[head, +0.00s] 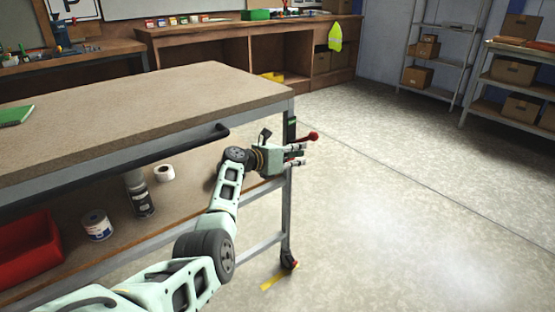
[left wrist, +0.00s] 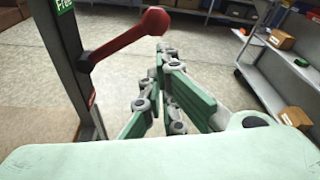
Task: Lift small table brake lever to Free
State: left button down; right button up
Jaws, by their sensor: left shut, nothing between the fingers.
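The small table (head: 140,105) has a red brake lever (head: 313,136) on the leg at its right end. In the left wrist view the lever (left wrist: 125,38) slants up and to the right from its pivot on the grey post to a round red knob. A green label reading "Free" (left wrist: 64,4) is on the post above the pivot. My left gripper (head: 303,155) is just below the knob in the head view, empty, with its fingers together. In the left wrist view the gripper fingers (left wrist: 160,95) are below and right of the lever; I cannot tell whether they touch it. My right gripper is out of view.
The table's lower shelf holds a red bin (head: 28,250), a can (head: 97,224), a dark bottle (head: 141,198) and a white roll (head: 165,173). A caster (head: 289,262) stands by a yellow floor mark (head: 280,276). Floor on the right is clear up to the shelves (head: 435,60).

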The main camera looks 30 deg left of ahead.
pick_arm(q)
jog(key=v, duration=0.9)
jog(key=shift+a, duration=0.1)
